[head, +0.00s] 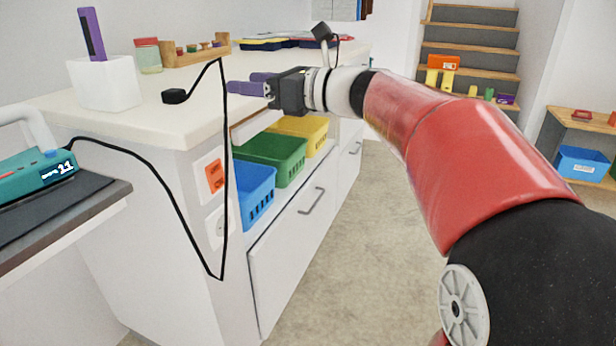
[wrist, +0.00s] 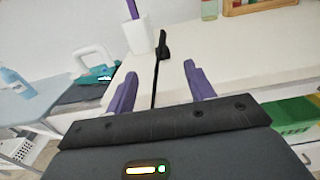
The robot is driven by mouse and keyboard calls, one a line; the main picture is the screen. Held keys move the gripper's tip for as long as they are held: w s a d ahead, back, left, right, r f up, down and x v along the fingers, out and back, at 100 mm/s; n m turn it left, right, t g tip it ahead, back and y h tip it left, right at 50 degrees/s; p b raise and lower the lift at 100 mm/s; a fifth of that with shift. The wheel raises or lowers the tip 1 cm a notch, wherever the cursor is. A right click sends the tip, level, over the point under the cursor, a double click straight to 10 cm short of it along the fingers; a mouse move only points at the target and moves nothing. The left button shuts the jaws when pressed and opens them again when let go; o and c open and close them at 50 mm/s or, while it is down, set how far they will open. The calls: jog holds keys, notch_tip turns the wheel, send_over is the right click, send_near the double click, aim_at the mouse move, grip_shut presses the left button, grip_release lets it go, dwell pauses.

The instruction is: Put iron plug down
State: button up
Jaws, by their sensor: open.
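The black iron plug (head: 174,96) lies on the white counter top (head: 200,120) near its front edge, beside a white holder. It shows in the wrist view (wrist: 164,45), beyond my fingertips. Its black cord (head: 222,180) hangs down the cabinet front and loops back up to the teal iron (head: 40,170) at the left. My gripper (head: 240,82), with purple fingers, is open and empty to the right of the plug, apart from it. In the wrist view the cord passes between the two open fingers (wrist: 160,72).
A white holder with a purple item (head: 107,82), a jar (head: 148,56) and a wooden rack (head: 195,50) stand on the counter. Blue (head: 255,190), green (head: 272,155) and yellow (head: 305,130) bins sit below. A socket (head: 218,225) is on the cabinet side. Floor to the right is clear.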

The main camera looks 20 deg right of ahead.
jog(key=s+f+n+g+h, duration=0.4)
jog(key=s+f+n+h, duration=0.2)
jog(key=s+f+n, duration=0.75)
jog(key=s+d+f+n+h, duration=0.4)
jog(key=s+f+n, duration=0.2)
jog(key=f, duration=0.1)
jog(key=s+d+f+n+g+h, duration=0.1)
jog(key=s+d+f+n+h, duration=0.3)
jog(key=s+f+n, duration=0.2)
notch_tip(320, 180, down, 2)
jog(key=shift+s+f, duration=0.1)
jog(key=shift+s, duration=0.7)
